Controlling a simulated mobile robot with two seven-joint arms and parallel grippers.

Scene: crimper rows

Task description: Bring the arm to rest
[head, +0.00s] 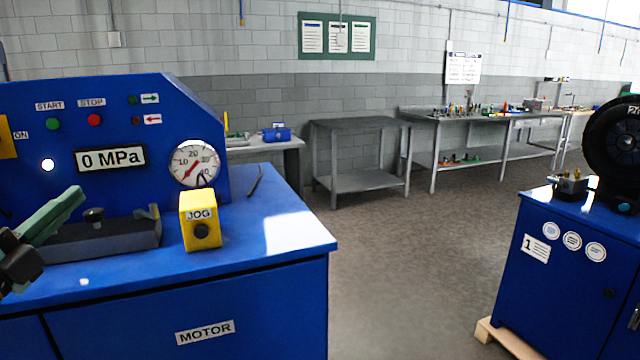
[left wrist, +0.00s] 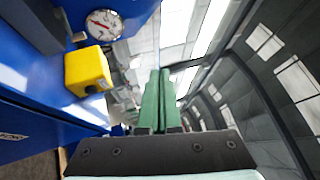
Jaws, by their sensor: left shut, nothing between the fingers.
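My left gripper (head: 62,215) comes in at the left edge of the head view, in front of the blue machine (head: 290,235). Its green fingers also show in the left wrist view (left wrist: 158,82), side by side and shut with nothing between them. They point up and to the right in the head view, near the dark block (head: 100,240) on the machine's top. The gripper holds nothing. My right gripper is not in either view.
A yellow JOG box (head: 200,232) stands on the machine top, below a round gauge (head: 195,163). The display (head: 110,159) reads 0 MPa. A second blue cabinet (head: 560,270) stands at right. Grey floor (head: 420,260) lies clear between them. Metal tables (head: 360,125) stand behind.

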